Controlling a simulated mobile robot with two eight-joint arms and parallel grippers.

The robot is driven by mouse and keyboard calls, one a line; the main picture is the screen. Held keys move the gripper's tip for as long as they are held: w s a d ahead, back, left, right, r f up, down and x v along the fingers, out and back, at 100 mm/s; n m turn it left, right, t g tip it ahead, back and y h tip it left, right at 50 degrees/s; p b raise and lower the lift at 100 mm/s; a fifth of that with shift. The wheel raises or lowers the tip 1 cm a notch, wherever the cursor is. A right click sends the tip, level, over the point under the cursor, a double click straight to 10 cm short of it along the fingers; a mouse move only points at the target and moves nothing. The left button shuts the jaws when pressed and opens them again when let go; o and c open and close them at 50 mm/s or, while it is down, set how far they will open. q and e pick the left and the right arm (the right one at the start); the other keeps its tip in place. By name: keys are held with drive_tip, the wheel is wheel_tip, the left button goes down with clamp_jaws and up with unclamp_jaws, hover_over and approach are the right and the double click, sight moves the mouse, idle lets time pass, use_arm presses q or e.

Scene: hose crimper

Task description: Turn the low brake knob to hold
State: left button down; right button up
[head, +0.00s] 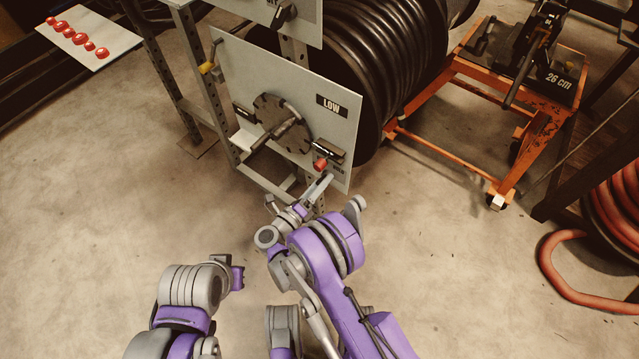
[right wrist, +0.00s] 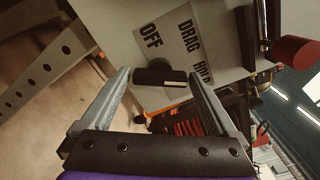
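The low brake knob (right wrist: 160,77) is a dark bar-shaped knob with a white mark on its right half in the right wrist view. A white plate (right wrist: 172,40) beside it reads OFF, DRAG and HOLD, with HOLD partly behind a finger. My right gripper (right wrist: 160,74) is open, with one finger on each side of the knob; I cannot tell whether either touches it. In the head view my right gripper (head: 318,187) is at the lower right corner of the LOW panel (head: 235,65), and the knob is hidden there.
A red-ended lever (head: 320,164) sits just above my right gripper and also shows in the right wrist view (right wrist: 297,51). A hub with a bar handle (head: 283,124) is on the panel. Black hose coils (head: 390,60) and an orange cart (head: 470,165) stand behind. Floor at left is clear.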

drive_tip(key=p+v, duration=0.1)
drive_tip(key=v, duration=1)
drive_tip(key=shift+p, duration=0.4)
